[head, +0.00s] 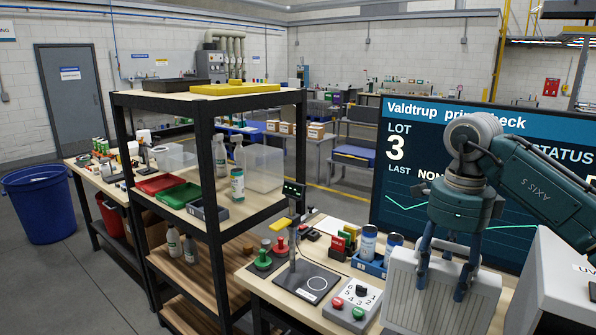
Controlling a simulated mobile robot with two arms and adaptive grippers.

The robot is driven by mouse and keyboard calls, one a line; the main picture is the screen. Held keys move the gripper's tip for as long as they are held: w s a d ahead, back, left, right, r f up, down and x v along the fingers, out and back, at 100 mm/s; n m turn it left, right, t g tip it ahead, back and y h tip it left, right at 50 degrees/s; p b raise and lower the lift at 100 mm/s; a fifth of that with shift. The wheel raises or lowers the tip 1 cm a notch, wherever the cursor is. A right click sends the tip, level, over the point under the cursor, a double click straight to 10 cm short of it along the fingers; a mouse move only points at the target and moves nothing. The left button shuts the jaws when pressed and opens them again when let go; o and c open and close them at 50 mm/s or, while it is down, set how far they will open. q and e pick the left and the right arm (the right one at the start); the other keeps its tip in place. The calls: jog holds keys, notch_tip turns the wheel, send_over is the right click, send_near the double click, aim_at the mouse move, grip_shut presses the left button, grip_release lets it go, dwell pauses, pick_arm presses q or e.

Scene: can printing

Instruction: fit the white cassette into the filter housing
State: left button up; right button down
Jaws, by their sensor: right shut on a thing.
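My right gripper (441,287), on the teal arm from the right, is shut on the white cassette (440,306). The cassette is a pale, ribbed, upright panel, and the blue-grey fingers reach down over its near face. It shows at the lower right, above or at the workbench; I cannot tell whether its lower edge touches anything. I cannot pick out the filter housing with certainty. A white cabinet (562,285) with partly cut-off "UV" lettering stands right of the cassette. My left gripper is not in view.
A large screen (400,145) stands behind the cassette. A black shelf rack (208,160) stands left.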

aim_at(431, 316)
notch_tip(431, 316, down, 4)
jog(key=n+b, duration=0.1)
jog(key=n, duration=0.1)
jog(key=shift+w+r+n, duration=0.1)
jog(key=shift+r+n, duration=0.05)
jog(key=shift+n, duration=0.25)
jog(key=s+f+n, duration=0.1)
jog(key=a+f+n+b, duration=0.1)
jog(key=n, duration=0.1)
jog(key=s+f+n, duration=0.1)
jog(key=f, duration=0.1)
jog(key=shift+s+a+b, duration=0.35)
pick_arm(q)
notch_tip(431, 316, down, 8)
jog(key=b, duration=0.5)
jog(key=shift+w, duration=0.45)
pick_arm(e)
jog(key=s+a+f+n, duration=0.2)
jog(key=s+f+n, duration=0.5)
jog(key=n, duration=0.1)
jog(key=s+a+f+n, duration=0.3)
jog(key=s+f+n, duration=0.4)
jog(key=s+n, duration=0.1)
jog(key=shift+a+f+n, duration=0.2)
jog(key=shift+a+n, duration=0.1)
jog(key=shift+n, duration=0.5)
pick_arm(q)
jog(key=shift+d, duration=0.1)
